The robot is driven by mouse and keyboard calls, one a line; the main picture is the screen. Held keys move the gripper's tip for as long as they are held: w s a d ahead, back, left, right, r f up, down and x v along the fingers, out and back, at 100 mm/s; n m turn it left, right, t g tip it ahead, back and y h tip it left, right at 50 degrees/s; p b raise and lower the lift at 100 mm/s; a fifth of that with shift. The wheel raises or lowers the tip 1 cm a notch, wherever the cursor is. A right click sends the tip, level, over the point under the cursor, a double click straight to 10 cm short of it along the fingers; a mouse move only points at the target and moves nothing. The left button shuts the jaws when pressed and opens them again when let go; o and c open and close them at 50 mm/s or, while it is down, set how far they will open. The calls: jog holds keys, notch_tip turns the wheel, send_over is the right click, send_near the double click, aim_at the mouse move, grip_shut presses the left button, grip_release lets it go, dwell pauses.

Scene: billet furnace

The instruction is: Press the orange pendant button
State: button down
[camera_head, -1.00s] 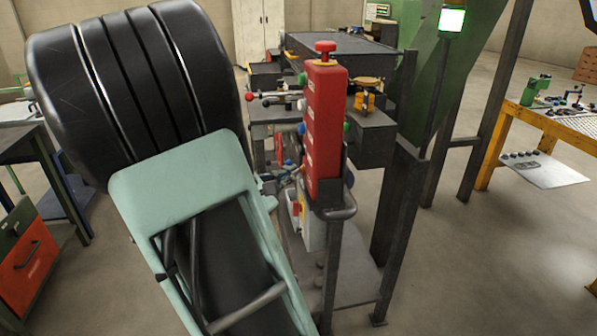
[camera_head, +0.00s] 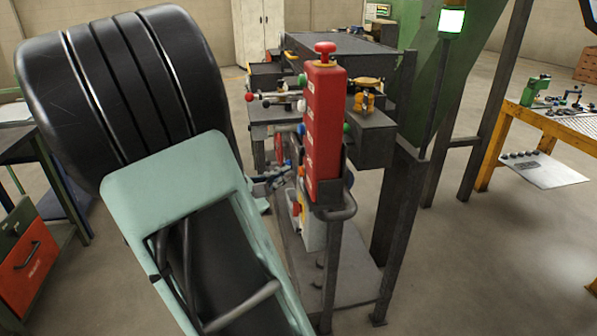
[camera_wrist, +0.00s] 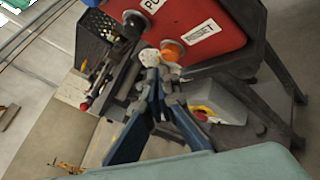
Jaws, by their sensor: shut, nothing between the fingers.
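The orange pendant button (camera_wrist: 173,50) sits on the red pendant face in the wrist view, beside a white label. My gripper (camera_wrist: 160,64) has its blue-grey fingers shut, with the tips close to the button's lower left edge. I cannot tell whether they touch it. A pale round part lies just left of the tips. In the head view the red pendant box (camera_head: 324,135) stands upright on a dark post, and its button face is seen nearly edge-on. My gripper (camera_head: 273,181) shows small at its left, partly hidden by my arm.
A red mushroom knob (camera_head: 325,50) tops the pendant. A white box with a yellow and red part (camera_wrist: 215,104) sits below it. Dark steel posts (camera_head: 400,220) stand right of the pendant. A yellow workbench (camera_head: 500,140) is farther right, with open floor between.

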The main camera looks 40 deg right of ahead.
jog(key=w+a, duration=0.1)
jog(key=a, duration=0.2)
jog(key=w+a, duration=0.1)
jog(key=shift+w+a+p, duration=0.15)
jog(key=shift+w+p, duration=0.15)
jog(key=shift+p, duration=0.1)
dwell(0.8)
